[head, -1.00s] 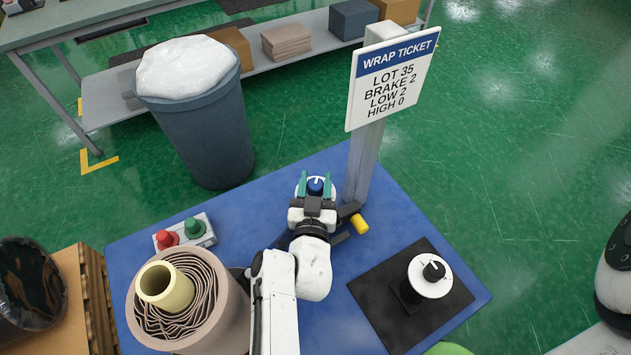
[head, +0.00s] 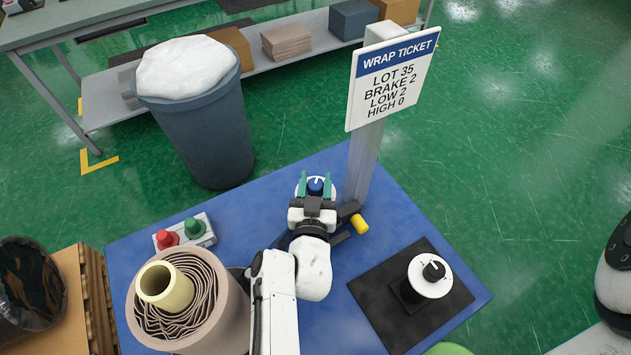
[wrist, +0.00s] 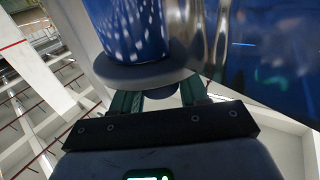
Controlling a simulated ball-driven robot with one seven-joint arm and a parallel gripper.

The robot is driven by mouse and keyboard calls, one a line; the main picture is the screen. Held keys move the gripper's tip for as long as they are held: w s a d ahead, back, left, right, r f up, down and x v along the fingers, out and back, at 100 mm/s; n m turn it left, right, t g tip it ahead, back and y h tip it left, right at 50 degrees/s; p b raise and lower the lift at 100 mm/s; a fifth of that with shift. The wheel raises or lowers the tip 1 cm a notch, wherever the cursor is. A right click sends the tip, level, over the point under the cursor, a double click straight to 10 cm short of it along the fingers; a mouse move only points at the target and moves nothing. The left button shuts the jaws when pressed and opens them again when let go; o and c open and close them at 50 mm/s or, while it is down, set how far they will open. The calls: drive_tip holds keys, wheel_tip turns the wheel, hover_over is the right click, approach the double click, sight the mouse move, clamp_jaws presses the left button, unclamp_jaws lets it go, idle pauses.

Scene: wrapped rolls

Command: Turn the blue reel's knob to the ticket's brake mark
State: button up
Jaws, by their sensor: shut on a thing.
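The blue knob (head: 316,186) with a white pointer line sits on a white dial near the foot of the post. The pointer points roughly away from me; the dial's marks are too small to read. My gripper (head: 315,187) is shut on the knob, with one teal finger on each side. In the wrist view the teal fingers (wrist: 155,101) reach up to a grey disc (wrist: 140,74) under a shiny blue cylinder (wrist: 127,28). The wrap ticket (head: 393,80) reads LOT 35, BRAKE 2, LOW 2, HIGH 0.
A black knob (head: 434,271) on a white dial stands on a black mat (head: 372,294) at right. A wrapped roll (head: 226,312) and a box with red and green buttons (head: 203,241) are at left. A yellow-ended lever (head: 360,224) is close right of my gripper.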

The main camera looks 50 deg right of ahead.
drive_tip(key=shift+f, duration=0.1)
drive_tip(key=o, duration=1)
drive_tip(key=shift+a, duration=0.15)
drive_tip(key=b+v, duration=0.2)
drive_tip(key=v, duration=0.8)
drive_tip(key=shift+s+a, duration=0.25)
drive_tip(key=shift+c, duration=0.3)
